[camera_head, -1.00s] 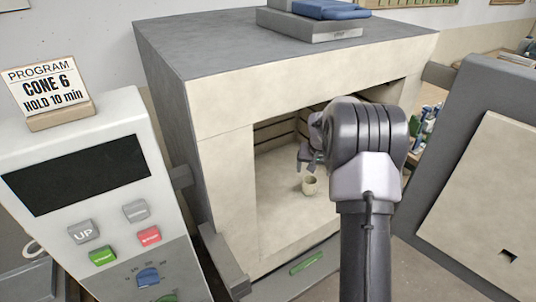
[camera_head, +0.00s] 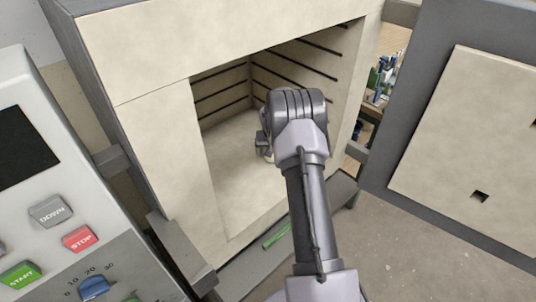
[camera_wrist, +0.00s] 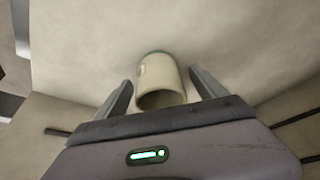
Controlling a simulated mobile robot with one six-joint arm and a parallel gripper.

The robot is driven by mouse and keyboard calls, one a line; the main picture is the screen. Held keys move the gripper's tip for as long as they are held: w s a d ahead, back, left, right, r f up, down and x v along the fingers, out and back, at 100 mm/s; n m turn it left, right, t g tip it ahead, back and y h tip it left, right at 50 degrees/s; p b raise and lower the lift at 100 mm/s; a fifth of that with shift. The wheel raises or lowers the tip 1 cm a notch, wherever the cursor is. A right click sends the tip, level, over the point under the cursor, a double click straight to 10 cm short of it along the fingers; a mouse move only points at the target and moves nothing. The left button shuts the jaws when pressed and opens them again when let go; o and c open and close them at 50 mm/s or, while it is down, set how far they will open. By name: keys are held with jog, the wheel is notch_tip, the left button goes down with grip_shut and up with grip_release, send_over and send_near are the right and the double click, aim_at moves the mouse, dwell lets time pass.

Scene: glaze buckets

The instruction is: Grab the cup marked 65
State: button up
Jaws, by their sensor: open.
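A cream cup (camera_wrist: 159,80) with a greenish rim at its far end shows in the wrist view, on the pale kiln floor. My gripper (camera_wrist: 160,88) is open, with one finger on each side of the cup and a visible gap to it. A small mark shows on the cup's left side, but I cannot read a number.
The kiln (camera_head: 153,135) stands open, with ribbed inner walls close around my arm. Its door (camera_head: 462,150) is swung out at the right. A control panel (camera_head: 70,225) with buttons stands at the left. The kiln floor (camera_head: 230,190) left of my gripper is clear.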

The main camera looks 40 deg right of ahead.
jog(key=shift+w+d+f, duration=0.15)
jog(key=shift+w+f, duration=0.1)
jog(key=shift+f, duration=0.2)
jog(key=shift+s+r, duration=0.1)
jog(key=shift+r, duration=0.1)
jog(key=shift+s+r, duration=0.1)
jog(key=shift+s, duration=0.05)
jog(key=shift+c, duration=0.9)
jog(key=c, duration=1.4)
jog(key=shift+c, duration=0.2)
